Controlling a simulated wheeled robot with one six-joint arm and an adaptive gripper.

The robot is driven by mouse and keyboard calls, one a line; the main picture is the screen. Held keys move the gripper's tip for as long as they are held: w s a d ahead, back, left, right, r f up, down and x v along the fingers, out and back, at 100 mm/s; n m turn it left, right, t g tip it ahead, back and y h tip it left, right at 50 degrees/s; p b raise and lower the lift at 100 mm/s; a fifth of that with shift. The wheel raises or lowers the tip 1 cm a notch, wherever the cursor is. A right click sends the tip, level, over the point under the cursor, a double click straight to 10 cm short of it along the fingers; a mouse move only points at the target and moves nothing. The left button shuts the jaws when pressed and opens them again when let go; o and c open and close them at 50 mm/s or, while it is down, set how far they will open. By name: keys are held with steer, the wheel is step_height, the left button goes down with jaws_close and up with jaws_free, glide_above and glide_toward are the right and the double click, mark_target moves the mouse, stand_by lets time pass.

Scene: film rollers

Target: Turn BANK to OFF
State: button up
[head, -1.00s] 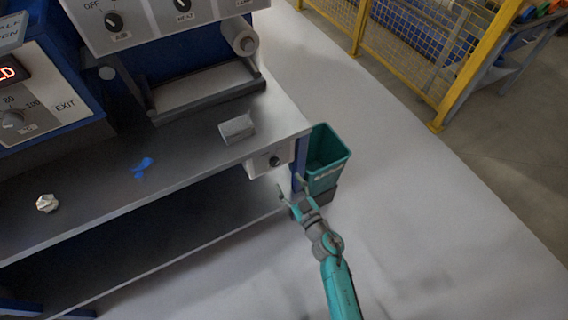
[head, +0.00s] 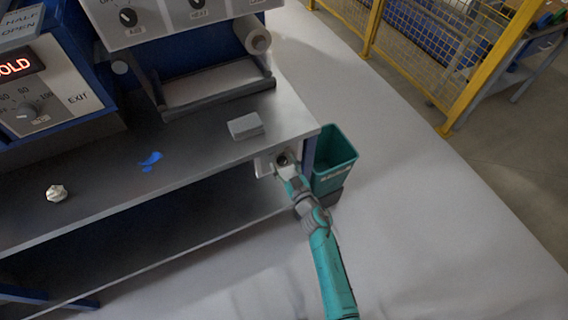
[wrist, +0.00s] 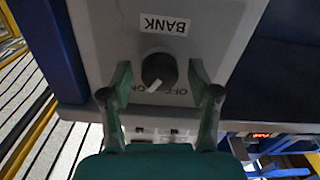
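The BANK knob (wrist: 158,68) is a dark round dial on a light grey panel (wrist: 215,35), under a white BANK label (wrist: 164,25). Its white pointer mark slants to the lower left, toward lettering that looks like ON. The OFF lettering (wrist: 177,92) is at its lower right. My gripper (wrist: 160,76) is open, with one finger on each side of the knob; I cannot tell whether either touches it. In the head view my gripper (head: 286,171) is at the panel below the bench's right end, partly covering it.
A teal bin (head: 335,160) stands just right of the panel. A grey block (head: 245,126), blue scraps (head: 150,160) and a whitish crumpled piece (head: 56,193) lie on the bench (head: 200,150).

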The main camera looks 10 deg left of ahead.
steer(key=c, duration=0.9)
steer(key=shift+n, duration=0.3)
steer(key=n, duration=1.1)
steer(key=shift+a+f, duration=0.1)
steer(key=shift+n, duration=0.3)
steer(key=o, duration=1.1)
steer(key=shift+o, duration=0.2)
